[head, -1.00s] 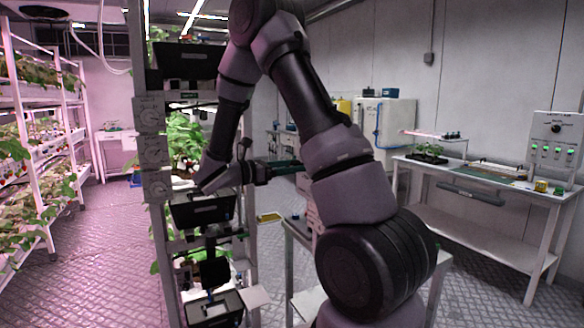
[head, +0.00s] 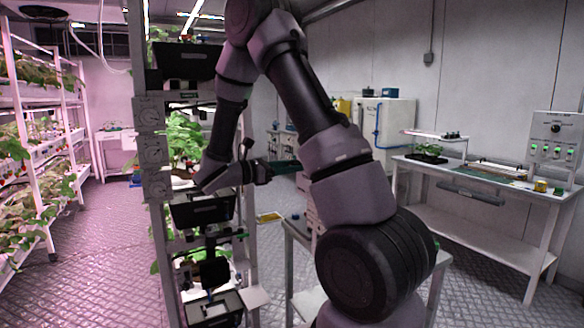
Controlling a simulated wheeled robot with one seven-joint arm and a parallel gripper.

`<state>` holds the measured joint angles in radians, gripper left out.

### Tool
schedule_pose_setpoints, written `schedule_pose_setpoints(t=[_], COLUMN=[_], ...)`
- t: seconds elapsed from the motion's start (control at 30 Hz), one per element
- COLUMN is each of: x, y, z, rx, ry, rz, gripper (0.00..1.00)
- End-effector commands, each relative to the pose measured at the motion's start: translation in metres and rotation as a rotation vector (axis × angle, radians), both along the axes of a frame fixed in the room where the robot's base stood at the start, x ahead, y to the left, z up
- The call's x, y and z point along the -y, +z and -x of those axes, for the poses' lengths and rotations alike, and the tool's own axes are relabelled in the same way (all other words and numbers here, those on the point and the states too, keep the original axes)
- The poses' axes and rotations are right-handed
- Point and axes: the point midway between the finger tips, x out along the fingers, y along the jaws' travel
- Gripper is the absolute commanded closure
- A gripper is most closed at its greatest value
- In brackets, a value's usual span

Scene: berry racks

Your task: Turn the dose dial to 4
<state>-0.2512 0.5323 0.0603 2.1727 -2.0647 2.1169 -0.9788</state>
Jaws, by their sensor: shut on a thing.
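A grey control box (head: 553,152) stands at the back of the right bench, with a black round knob (head: 555,128) above several green-lit switches. I cannot read its scale. Three pale plates with faint round dial markings are stacked on the left rack post, among them the middle plate (head: 153,151). Which of these is the dose dial is not readable. My gripper (head: 268,172) is small and dark, turned to the right beside the rack, far from the control box. It is shut on a thin dark green thing (head: 285,168), which I cannot identify.
The rack with black bins (head: 203,210) and green plants stands close to my arm. The right bench (head: 470,215) carries a plant tray. The floor between the racks at the left is clear.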

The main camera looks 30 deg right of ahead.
Motion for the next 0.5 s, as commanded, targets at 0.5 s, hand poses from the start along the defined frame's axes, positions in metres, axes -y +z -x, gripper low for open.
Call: schedule_pose_setpoints(t=[0.5], x=[-0.0008], y=[0.0003], z=[0.0003], rx=[0.459], ry=[0.001], rz=[-0.015], gripper=[1.00])
